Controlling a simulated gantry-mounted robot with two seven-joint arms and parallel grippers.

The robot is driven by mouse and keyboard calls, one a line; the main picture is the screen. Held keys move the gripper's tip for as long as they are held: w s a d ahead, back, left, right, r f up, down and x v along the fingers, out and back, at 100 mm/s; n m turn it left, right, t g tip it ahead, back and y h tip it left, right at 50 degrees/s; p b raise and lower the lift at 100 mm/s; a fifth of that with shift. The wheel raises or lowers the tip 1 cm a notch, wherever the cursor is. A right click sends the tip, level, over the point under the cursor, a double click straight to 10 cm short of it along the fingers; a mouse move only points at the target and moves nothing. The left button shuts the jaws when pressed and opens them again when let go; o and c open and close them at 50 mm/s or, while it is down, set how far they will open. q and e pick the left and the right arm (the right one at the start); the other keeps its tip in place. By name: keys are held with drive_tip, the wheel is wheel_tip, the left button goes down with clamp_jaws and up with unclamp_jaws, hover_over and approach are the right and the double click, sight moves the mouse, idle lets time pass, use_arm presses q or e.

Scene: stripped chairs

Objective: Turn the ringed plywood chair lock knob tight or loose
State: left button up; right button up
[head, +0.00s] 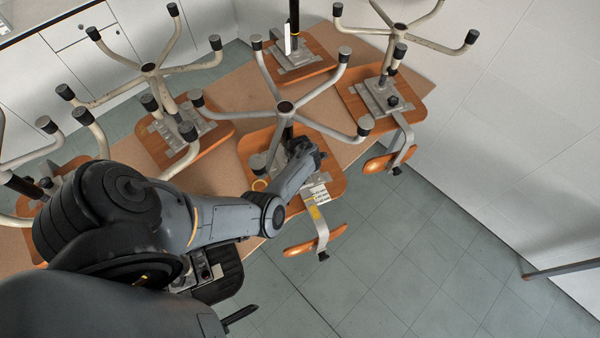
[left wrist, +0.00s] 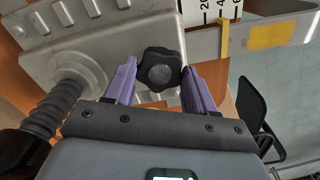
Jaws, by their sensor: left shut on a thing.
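The ringed plywood chair lies upside down on the table, its orange-brown seat (head: 332,178) under a grey metal plate and a five-armed base (head: 285,107). In the left wrist view the black lobed lock knob (left wrist: 158,70) stands at the edge of the metal plate (left wrist: 110,40). The purple fingers of my left gripper (left wrist: 158,84) are on either side of it, shut on it. In the head view my left gripper (head: 308,155) is at the plate and hides the knob. My right gripper is not seen.
Several other upturned chairs crowd the brown table (head: 228,92), with base arms spread close around my left arm. A ribbed black sleeve (left wrist: 50,110) rises left of the gripper. A metal back strut (head: 316,212) extends past the table edge. The tiled floor (head: 420,260) at right is clear.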

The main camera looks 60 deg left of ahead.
use_arm(q)
drive_tip(key=m+p, duration=0.1)
drive_tip(key=m, duration=0.5)
drive_tip(key=shift+p, duration=0.35)
idle(0.4)
drive_tip(key=o, duration=1)
drive_tip(key=shift+o, duration=0.2)
drive_tip(key=shift+r, duration=0.1)
wheel_tip(320, 180, up, 11)
drive_tip(key=p, duration=0.3)
drive_tip(key=shift+f, duration=0.2)
